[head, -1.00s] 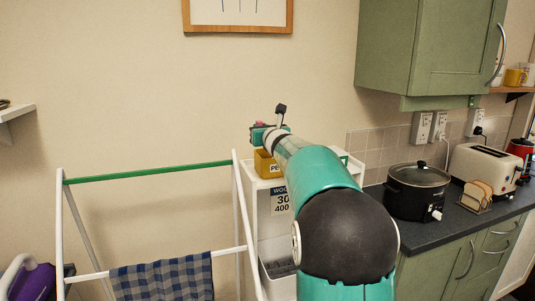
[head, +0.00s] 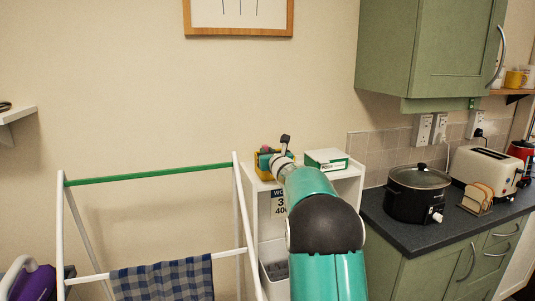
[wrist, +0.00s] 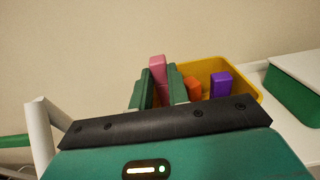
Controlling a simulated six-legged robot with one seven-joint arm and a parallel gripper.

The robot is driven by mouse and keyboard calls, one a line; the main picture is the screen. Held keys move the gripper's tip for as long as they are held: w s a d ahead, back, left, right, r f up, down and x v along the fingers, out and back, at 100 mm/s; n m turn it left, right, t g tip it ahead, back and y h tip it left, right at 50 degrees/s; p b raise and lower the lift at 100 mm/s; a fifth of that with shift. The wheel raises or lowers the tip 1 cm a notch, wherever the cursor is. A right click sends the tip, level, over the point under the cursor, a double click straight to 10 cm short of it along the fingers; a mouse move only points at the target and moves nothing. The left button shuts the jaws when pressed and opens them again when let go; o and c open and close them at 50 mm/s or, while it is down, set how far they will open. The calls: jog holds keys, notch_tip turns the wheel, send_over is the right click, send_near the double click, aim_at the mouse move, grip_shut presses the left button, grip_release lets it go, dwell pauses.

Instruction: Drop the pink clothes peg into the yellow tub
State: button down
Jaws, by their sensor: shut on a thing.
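The pink clothes peg (wrist: 158,68) stands upright between the two green fingers of my gripper (wrist: 162,86), which is shut on it. The yellow tub (wrist: 247,79) is just beyond and to the right of the fingers in the wrist view. An orange peg (wrist: 193,87) and a purple peg (wrist: 220,84) are in it. In the head view my gripper (head: 266,158) is at the yellow tub (head: 262,173) on top of the white shelf unit. The tub is partly hidden by my gripper. I cannot tell whether the pink peg is inside the rim.
A green and white box (head: 326,160) sits right of the tub on the white shelf unit (head: 347,182). A drying rack (head: 150,174) with a checked cloth (head: 163,278) stands at the left. A slow cooker (head: 418,193) and toaster (head: 484,165) are on the right counter.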

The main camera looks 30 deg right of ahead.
jog(key=shift+f, duration=0.5)
jog(key=shift+f, duration=0.1)
jog(key=c, duration=1.3)
grip_release()
jog(key=shift+c, duration=0.2)
jog(key=shift+r, duration=0.4)
jog(key=shift+s+a+r, duration=0.1)
jog(key=shift+s+r, duration=0.05)
jog(key=shift+s, duration=0.1)
jog(key=v, duration=1.1)
jog(key=shift+s, duration=0.25)
